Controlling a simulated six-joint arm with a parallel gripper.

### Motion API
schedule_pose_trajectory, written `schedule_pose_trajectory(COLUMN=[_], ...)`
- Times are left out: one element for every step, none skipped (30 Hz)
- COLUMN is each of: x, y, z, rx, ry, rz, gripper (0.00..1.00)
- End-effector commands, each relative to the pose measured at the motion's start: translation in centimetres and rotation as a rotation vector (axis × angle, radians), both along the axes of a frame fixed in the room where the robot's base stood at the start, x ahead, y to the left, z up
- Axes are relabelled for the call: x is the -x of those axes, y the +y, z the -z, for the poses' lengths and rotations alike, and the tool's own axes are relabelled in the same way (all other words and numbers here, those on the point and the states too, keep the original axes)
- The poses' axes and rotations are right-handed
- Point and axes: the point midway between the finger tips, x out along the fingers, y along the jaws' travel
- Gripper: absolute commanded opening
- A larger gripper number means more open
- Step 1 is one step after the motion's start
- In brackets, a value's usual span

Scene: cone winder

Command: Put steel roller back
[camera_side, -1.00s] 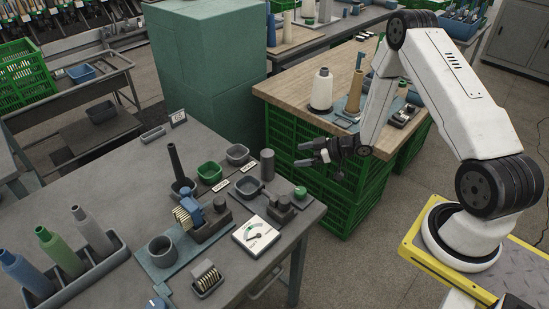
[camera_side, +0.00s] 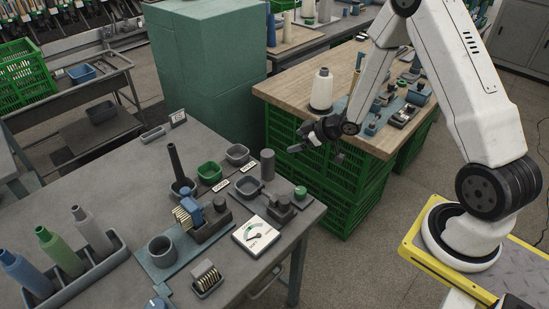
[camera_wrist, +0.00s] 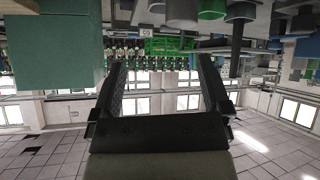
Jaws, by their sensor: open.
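My gripper (camera_side: 300,140) is open and empty. It is in the air in front of the wooden bench, beyond the right edge of the grey table. In the wrist view its two dark fingers (camera_wrist: 162,82) stand apart with nothing between them. A plain grey upright cylinder (camera_side: 267,165) stands on the grey table near its back right edge; it may be the steel roller, but I cannot tell for sure. The gripper is apart from it, to its upper right in the side view.
The grey table (camera_side: 110,170) holds a winder unit (camera_side: 205,218), a dial gauge (camera_side: 256,234), a green cup (camera_side: 209,172) and a cone rack (camera_side: 82,278). Green crates (camera_side: 340,195) support the wooden bench (camera_side: 290,88), which holds a white cone (camera_side: 321,92). A teal cabinet (camera_side: 205,75) stands behind.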

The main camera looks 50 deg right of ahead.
Motion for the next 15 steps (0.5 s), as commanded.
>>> schedule_pose_trajectory(x=[0.1,0.2,0.5,0.8,1.1,1.5,1.9,2.3,2.9,3.4,3.9,4.7,5.3,5.9,6.7], y=[0.4,0.6,0.8,1.1,1.2,1.6,1.8,2.1,2.5,2.8,3.1,3.6,3.9,4.3,4.8], z=[-1.0,-1.5,-2.1,-2.6,-3.0,-3.6,-4.0,-4.4,-4.9,-5.3,-5.7,-6.2,-6.5,-6.9,-7.3], rx=[0.023,0.036,0.050,0.059,0.068,0.079,0.085,0.090,0.097,0.100,0.102,0.105,0.104,0.103,0.101], ry=[0.024,0.041,0.066,0.084,0.104,0.130,0.150,0.168,0.196,0.217,0.239,0.265,0.287,0.310,0.338], rz=[0.024,0.041,0.066,0.083,0.101,0.125,0.142,0.158,0.180,0.195,0.211,0.231,0.246,0.260,0.278], gripper=[0.98,0.98,0.98,0.98,0.98,0.98,0.98,0.98,0.98,0.98,0.98,0.98,0.98,0.98,0.98])
